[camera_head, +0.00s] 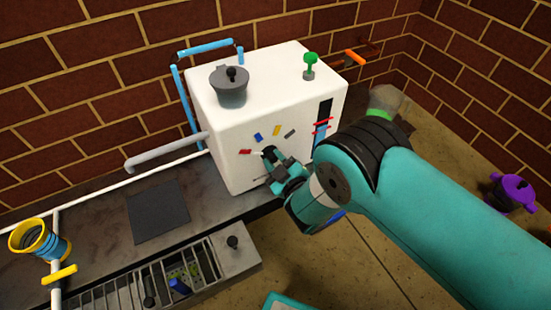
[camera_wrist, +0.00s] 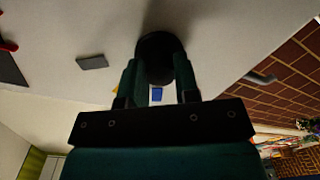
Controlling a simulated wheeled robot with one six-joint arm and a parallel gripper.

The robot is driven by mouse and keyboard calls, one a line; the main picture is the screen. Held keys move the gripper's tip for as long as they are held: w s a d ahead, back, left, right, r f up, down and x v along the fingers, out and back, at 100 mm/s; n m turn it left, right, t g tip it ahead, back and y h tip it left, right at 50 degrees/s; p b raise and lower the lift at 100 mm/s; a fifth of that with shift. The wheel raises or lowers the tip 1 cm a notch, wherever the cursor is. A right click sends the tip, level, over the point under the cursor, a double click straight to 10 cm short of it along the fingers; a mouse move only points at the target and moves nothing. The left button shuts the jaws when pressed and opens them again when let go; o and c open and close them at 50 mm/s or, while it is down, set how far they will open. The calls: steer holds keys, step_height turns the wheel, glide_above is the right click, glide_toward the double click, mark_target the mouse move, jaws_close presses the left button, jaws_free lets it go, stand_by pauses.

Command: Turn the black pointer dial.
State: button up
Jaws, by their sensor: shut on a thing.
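The black pointer dial (camera_wrist: 158,48) sits on the front face of the white box-shaped machine (camera_head: 225,85). In the wrist view its round dark body is between the two fingers of my gripper (camera_wrist: 157,72). My gripper (camera_head: 279,165) is at the machine's front face in the head view and is shut on the dial. Which mark the pointer faces cannot be told.
A grey lidded pot (camera_head: 231,88) and a green knob (camera_head: 310,63) are on the machine's top. A grey spout (camera_head: 165,150) sticks out left. A slotted tray (camera_head: 150,282) and a yellow-rimmed blue funnel (camera_head: 40,240) are lower left. A purple pot (camera_head: 514,192) is far right.

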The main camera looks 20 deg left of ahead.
mark_target(274, 158)
stand_by(0.4)
steer(key=o, duration=0.9)
steer(key=shift+o, duration=0.2)
steer(key=shift+p, duration=0.4)
steer(key=p, duration=0.2)
steer(key=d+p, duration=0.1)
steer(key=p, duration=0.1)
steer(key=shift+s+r, duration=0.25)
steer(key=shift+s, duration=0.15)
steer(key=p+v, duration=0.4)
steer(key=p, duration=0.5)
steer(key=shift+s+d+r, duration=0.1)
steer(key=shift+r, duration=0.05)
steer(key=p+v, duration=1.1)
steer(key=shift+s+d+f+p, duration=0.25)
steer(key=shift+s+f+p, duration=0.1)
steer(key=shift+f, duration=0.1)
